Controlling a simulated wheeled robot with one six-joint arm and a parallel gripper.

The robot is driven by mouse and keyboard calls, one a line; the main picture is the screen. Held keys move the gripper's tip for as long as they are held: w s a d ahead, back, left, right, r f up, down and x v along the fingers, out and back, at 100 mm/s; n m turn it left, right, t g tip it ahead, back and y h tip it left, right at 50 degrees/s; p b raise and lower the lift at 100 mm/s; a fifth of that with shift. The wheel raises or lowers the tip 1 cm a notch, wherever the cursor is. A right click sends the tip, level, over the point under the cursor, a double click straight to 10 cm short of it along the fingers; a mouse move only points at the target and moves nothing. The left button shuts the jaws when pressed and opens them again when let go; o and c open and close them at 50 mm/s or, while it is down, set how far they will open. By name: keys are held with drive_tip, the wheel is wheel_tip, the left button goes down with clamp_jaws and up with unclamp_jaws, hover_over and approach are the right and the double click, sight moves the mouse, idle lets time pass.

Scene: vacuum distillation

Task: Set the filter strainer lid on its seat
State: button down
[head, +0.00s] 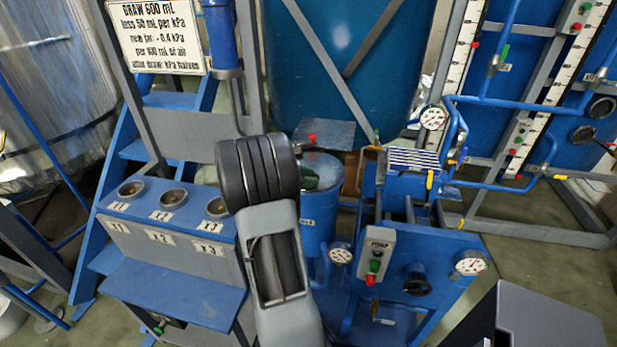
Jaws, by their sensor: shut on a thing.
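My arm rises through the middle of the head view, with a black ribbed joint and a grey link. My gripper does not show, so anything in its jaws is hidden. Just right of the arm stands a blue cylindrical vessel (318,215) with a small label on its side. Its round top is partly covered by the arm, and a dark green patch shows there. I cannot tell whether this vessel is the strainer. I cannot pick out the strainer lid or its seat for certain.
A blue bench (185,235) with several round cups stands at left, below a white sign (157,37). A blue pump frame (420,270) with gauges, a grey control box (375,255) and pipes stands at right. A large blue tank (345,60) fills the back.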

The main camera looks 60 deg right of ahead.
drive_tip(key=shift+f, duration=0.1)
idle(0.8)
drive_tip(key=c, duration=0.8)
unclamp_jaws()
drive_tip(key=shift+o, duration=0.2)
drive_tip(key=shift+f, duration=0.1)
drive_tip(key=v, duration=1.4)
drive_tip(key=shift+s, duration=0.1)
